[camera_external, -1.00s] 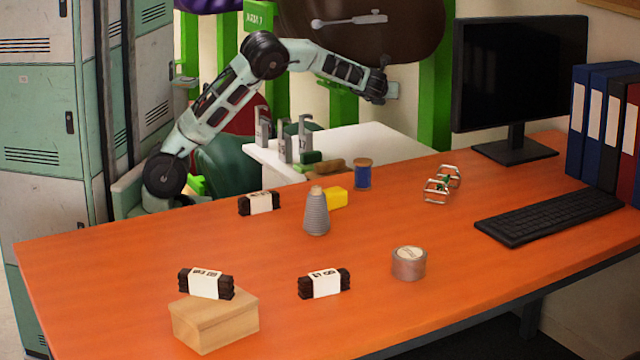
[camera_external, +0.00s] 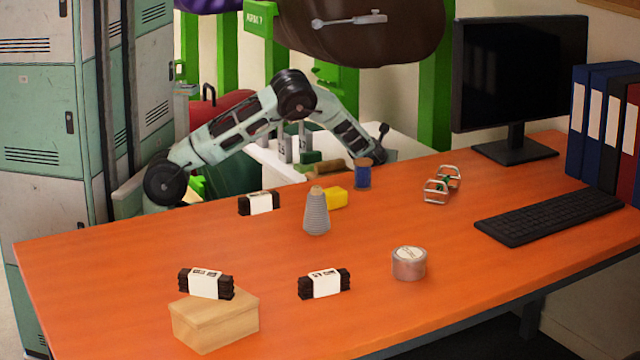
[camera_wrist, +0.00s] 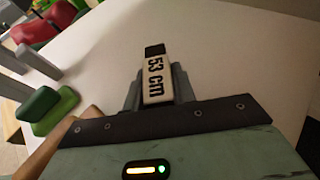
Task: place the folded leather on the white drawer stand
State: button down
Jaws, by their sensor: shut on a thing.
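My gripper (camera_wrist: 157,82) is shut on a folded leather (camera_wrist: 154,49), seen end-on in the wrist view as a dark piece with a white band reading "53 cm". The white drawer stand (camera_wrist: 235,50) spreads below it. In the external view the stand (camera_external: 268,162) is behind the desk, partly hidden by my arm. My gripper (camera_external: 383,152) is low over the stand's right part there, and the held leather cannot be made out. I cannot tell whether the leather touches the top. Three other banded dark bundles lie on the desk side: one at the back (camera_external: 259,203), one in front (camera_external: 324,283), one on a box (camera_external: 205,283).
Stand top around the held leather looks clear.

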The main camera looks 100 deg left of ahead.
jog(key=shift+f+b, duration=0.7)
jog(key=shift+f, duration=1.45)
jog(key=shift+f, duration=0.2)
jog(key=c, duration=1.1)
grip_release()
jog(key=shift+c, duration=0.2)
jog(key=shift+r, duration=0.25)
jog(key=p+v, duration=0.1)
jog(key=v, duration=0.4)
jog(key=shift+w+d+r+p, duration=0.1)
jog(key=shift+d+r+p, duration=0.2)
jog(key=shift+p, duration=0.1)
jog(key=r, duration=0.2)
jog(key=r+p, duration=0.1)
jog(key=r, duration=0.1)
jog(key=r+p, duration=0.1)
jog(key=r, duration=0.1)
jog(key=shift+a+r, duration=0.15)
jog(key=shift+a, duration=0.1)
